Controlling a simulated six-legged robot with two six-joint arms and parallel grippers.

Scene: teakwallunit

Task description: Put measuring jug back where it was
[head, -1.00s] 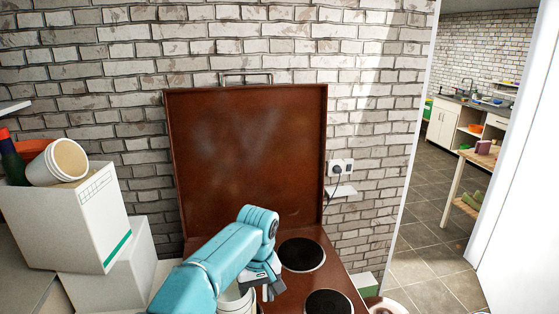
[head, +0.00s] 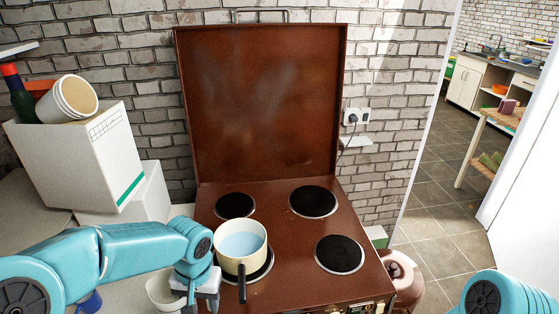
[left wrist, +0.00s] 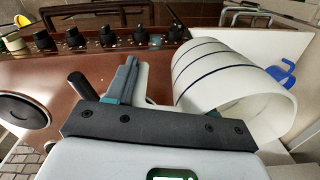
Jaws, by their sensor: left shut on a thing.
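The measuring jug (head: 160,293) is white, with dark rings on its side in the left wrist view (left wrist: 205,72). In the head view its open rim faces up, left of the brown stove (head: 290,262). I cannot tell whether the jug's base touches the white counter (head: 120,296). My right gripper is out of view; only part of my right arm shows at the lower right.
A cream pot (head: 240,262) with bluish liquid sits on the front left burner, its dark handle close to my left gripper. White boxes (head: 80,155) stand behind, holding a bucket (head: 68,98) and a bottle (head: 18,98).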

